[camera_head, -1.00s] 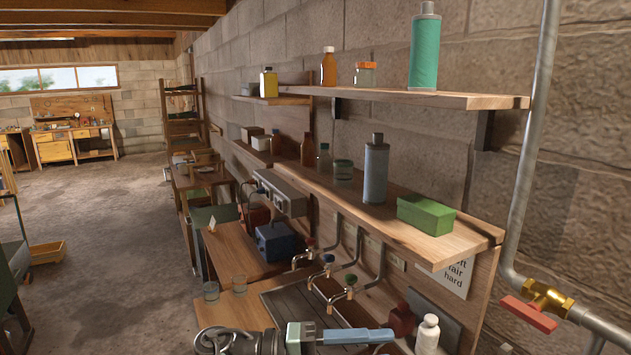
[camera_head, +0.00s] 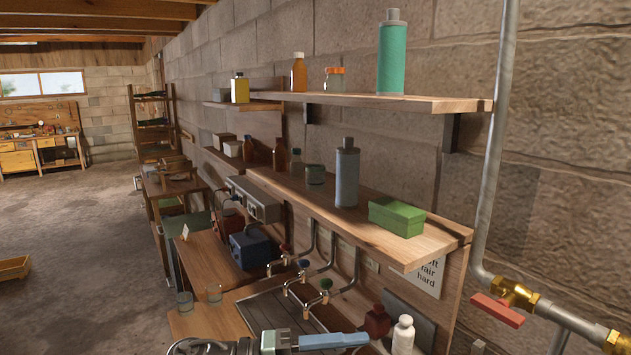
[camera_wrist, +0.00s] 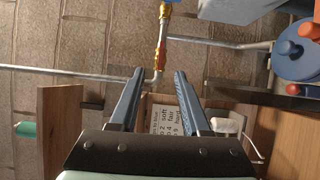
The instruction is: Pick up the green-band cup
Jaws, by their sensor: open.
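No cup is recognisable in the wrist view.
Taps (camera_head: 325,286) rise behind the counter's drain area. A shelf with a green box (camera_head: 397,216) overhangs on the right. A white bottle (camera_head: 402,336) is near my gripper. A pipe with a red-handled valve (camera_head: 497,309) runs down the wall.

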